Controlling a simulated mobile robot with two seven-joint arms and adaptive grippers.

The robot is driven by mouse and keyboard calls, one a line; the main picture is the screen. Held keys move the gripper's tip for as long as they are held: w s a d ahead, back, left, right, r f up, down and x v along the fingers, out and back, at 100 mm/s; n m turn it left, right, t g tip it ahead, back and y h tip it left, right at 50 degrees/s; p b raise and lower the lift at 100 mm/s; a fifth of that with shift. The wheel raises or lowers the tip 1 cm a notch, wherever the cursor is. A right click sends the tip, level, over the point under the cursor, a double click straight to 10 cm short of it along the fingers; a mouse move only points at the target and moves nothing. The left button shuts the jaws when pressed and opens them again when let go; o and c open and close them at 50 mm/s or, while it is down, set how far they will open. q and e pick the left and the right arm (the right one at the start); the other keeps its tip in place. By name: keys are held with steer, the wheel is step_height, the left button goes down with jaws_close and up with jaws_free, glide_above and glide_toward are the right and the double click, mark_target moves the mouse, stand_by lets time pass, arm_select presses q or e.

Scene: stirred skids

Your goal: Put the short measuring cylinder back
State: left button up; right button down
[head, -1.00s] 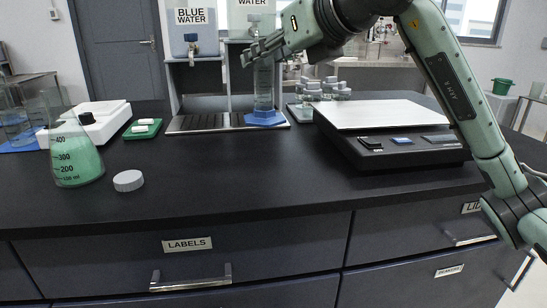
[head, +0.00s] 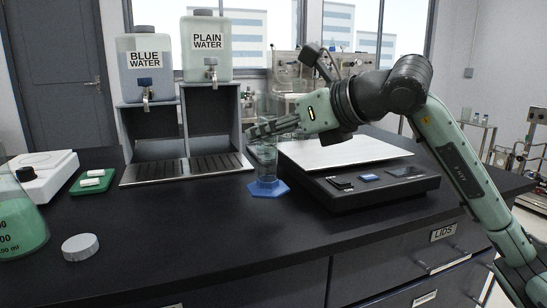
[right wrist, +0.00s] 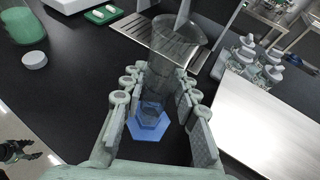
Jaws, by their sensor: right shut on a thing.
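A clear measuring cylinder (head: 267,160) with a blue hexagonal base (head: 269,188) is upright between the drip tray and the balance. My right gripper (head: 265,128) is shut on its upper part, coming in from the right. In the right wrist view the fingers (right wrist: 160,98) lie on both sides of the clear tube (right wrist: 170,60), and the blue base (right wrist: 148,125) shows below them. The cylinder looks empty. I cannot tell whether its base touches the counter.
A balance (head: 385,188) with a steel plate stands close on the right. The blue and plain water dispensers' drip tray (head: 188,170) is to the left. A white lid (head: 80,247) and a flask of green liquid (head: 18,225) are at the left. The front counter is clear.

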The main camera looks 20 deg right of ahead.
mark_target(273, 186)
steer(key=shift+s+d+f, duration=0.1)
steer(key=shift+d+f, duration=0.15)
steer(key=shift+d, duration=0.1)
steer(key=shift+f, duration=0.3)
arm_select(q)
steer(key=shift+w+a+r, duration=0.1)
steer(key=shift+w+r, duration=0.3)
steer(key=shift+r, duration=0.25)
arm_select(e)
steer(key=shift+f, duration=1.65)
arm_select(q)
steer(key=shift+s, duration=0.2)
arm_select(e)
steer(key=shift+f, duration=0.2)
arm_select(q)
steer(key=shift+r, duration=0.25)
arm_select(e)
steer(key=c, duration=1.2)
jaws_free()
steer(key=shift+o, duration=0.2)
steer(key=shift+r, duration=0.1)
